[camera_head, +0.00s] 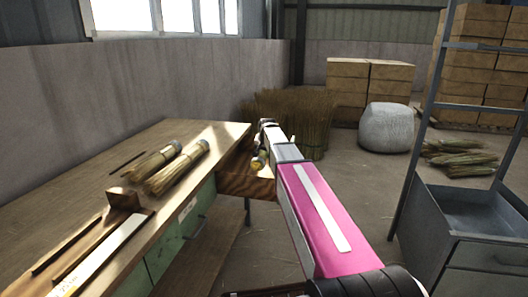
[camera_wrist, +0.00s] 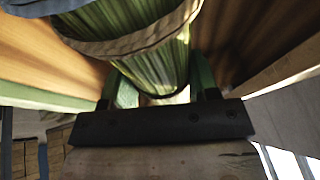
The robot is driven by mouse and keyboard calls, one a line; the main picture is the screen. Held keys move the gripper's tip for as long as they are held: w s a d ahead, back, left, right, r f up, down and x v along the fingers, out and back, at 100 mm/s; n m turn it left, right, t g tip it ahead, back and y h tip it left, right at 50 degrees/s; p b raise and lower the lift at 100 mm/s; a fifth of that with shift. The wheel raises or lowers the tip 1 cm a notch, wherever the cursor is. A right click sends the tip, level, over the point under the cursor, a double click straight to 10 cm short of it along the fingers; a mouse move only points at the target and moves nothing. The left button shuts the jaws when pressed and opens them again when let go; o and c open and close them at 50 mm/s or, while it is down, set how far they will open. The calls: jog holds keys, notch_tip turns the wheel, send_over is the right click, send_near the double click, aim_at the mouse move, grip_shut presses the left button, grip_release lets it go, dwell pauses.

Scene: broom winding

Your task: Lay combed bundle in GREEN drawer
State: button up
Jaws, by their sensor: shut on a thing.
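My gripper (camera_wrist: 155,92) is shut on a straw bundle (camera_wrist: 140,65) wrapped with a cloth band. The bundle sits between the two green-tinted fingers. In the head view my gripper (camera_head: 264,150) is over the pulled-out wooden drawer (camera_head: 245,184) at the far right end of the workbench, with a small yellowish end of the bundle (camera_head: 258,164) showing. In the wrist view wooden drawer walls (camera_wrist: 272,72) stand on both sides of the bundle, and a green edge (camera_wrist: 40,97) runs at the left. I cannot tell whether the bundle touches the drawer floor.
Two tied bundles (camera_head: 176,168) lie on the workbench (camera_head: 75,178), near a wooden block (camera_head: 124,198) and long strips. A closed green drawer front (camera_head: 187,238) is below. A grey metal rack (camera_head: 450,210) stands right. Straw (camera_head: 300,112), a pale sack (camera_head: 387,127) and cartons (camera_head: 347,82) are behind.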

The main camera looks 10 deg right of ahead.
aim_at(266, 155)
jog(key=shift+f, duration=4.45)
jog(key=o, duration=1.1)
jog(key=v, duration=1)
jog(key=shift+s+r, duration=0.25)
jog(key=shift+r, duration=0.1)
